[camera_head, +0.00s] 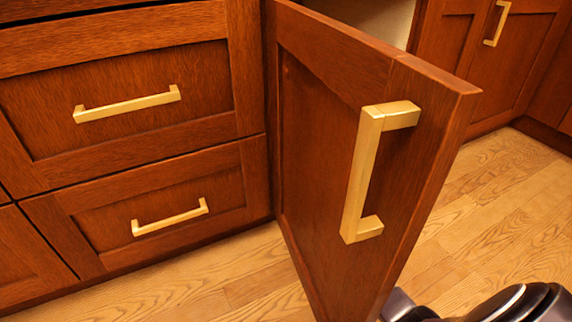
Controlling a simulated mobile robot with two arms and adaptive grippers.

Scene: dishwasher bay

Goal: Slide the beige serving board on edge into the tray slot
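The beige serving board and the tray slot are not visible in this head view. A wooden cabinet door (330,130) stands swung open in the middle, with a brass bar handle (362,180) on its face. The inside of the cabinet behind it is mostly hidden by the door; only a pale patch (375,14) shows above its top edge. A dark grey and black part of my own arm shows at the bottom right, beside the door's lower edge. No gripper fingers can be seen.
Two wooden drawers with brass handles, an upper one (140,75) and a lower one (110,215), are shut at left. Another cabinet front (450,45) is at the back right. The wood floor (500,215) is clear right of the door.

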